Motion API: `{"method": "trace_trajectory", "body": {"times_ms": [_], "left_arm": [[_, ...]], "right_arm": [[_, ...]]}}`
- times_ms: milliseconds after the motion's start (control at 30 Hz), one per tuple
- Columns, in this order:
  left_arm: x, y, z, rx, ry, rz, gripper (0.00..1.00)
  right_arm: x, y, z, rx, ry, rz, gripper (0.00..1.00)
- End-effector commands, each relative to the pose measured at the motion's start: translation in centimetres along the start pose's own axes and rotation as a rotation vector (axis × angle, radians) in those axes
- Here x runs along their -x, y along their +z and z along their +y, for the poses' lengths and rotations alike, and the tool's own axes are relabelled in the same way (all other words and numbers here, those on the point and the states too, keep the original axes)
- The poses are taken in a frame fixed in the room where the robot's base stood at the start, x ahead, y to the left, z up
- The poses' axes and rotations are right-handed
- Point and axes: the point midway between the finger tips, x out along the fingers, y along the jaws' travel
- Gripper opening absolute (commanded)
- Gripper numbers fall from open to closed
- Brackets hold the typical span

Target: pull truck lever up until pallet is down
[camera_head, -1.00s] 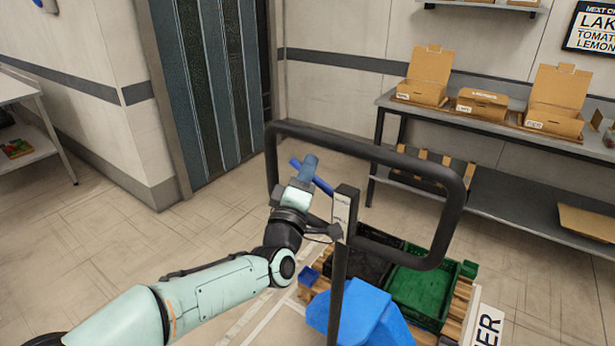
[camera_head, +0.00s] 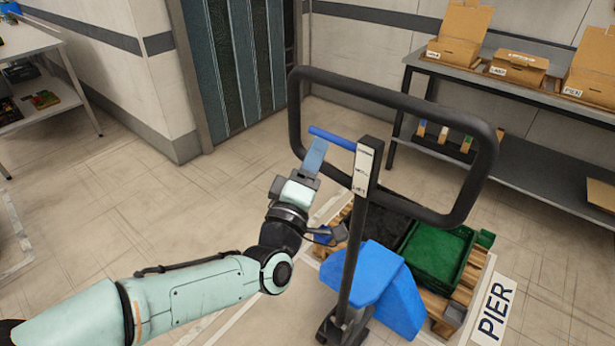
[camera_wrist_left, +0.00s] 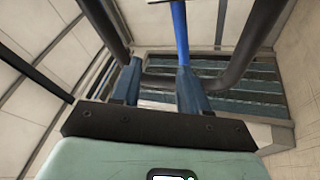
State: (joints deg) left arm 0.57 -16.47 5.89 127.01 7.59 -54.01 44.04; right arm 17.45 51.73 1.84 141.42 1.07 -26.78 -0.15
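The blue lever (camera_head: 332,139) sticks out left from the head of the truck's black handle (camera_head: 366,168), inside the loop, tilted with its free end slightly higher. My left gripper (camera_head: 315,150) is just below the lever's free end. In the left wrist view its two fingers (camera_wrist_left: 158,84) are apart with nothing visible between them. The lever (camera_wrist_left: 181,35) lines up with the right-hand finger there; I cannot tell if they touch. The wooden pallet (camera_head: 462,297) sits low behind the truck's blue body (camera_head: 385,290). Its height above the floor is unclear. My right gripper is out of view.
A green crate (camera_head: 437,256) and a black crate (camera_head: 392,222) stand on the pallet. The handle's loop (camera_head: 400,100) surrounds my gripper's working space. A shelf with cardboard boxes (camera_head: 515,65) stands at the right. The floor at left is open.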

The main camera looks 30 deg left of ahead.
Motion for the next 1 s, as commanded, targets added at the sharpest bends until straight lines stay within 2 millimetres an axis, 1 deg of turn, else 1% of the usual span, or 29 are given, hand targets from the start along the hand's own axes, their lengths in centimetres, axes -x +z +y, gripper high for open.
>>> {"method": "trace_trajectory", "body": {"times_ms": [33,100,200,300,867,967,1000], "left_arm": [[1.1,0.0,0.0,0.000,0.001,0.000,0.44],[2.1,0.0,0.0,0.001,-0.001,0.000,0.44],[3.1,0.0,0.0,0.001,-0.001,0.000,0.44],[3.7,0.0,-0.1,0.000,-0.001,0.000,0.44],[3.8,0.0,-0.1,-0.001,-0.004,-0.002,0.44],[3.5,0.8,-1.3,-0.022,-0.040,-0.027,0.44],[3.3,1.6,-2.3,-0.041,-0.072,-0.050,0.44]], "right_arm": [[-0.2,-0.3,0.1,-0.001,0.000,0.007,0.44],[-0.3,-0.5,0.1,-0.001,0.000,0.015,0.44],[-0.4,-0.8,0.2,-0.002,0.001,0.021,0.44],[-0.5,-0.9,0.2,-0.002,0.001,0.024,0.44],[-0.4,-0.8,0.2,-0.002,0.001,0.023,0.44],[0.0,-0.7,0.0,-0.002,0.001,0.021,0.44],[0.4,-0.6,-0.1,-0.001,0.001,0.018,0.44]]}}
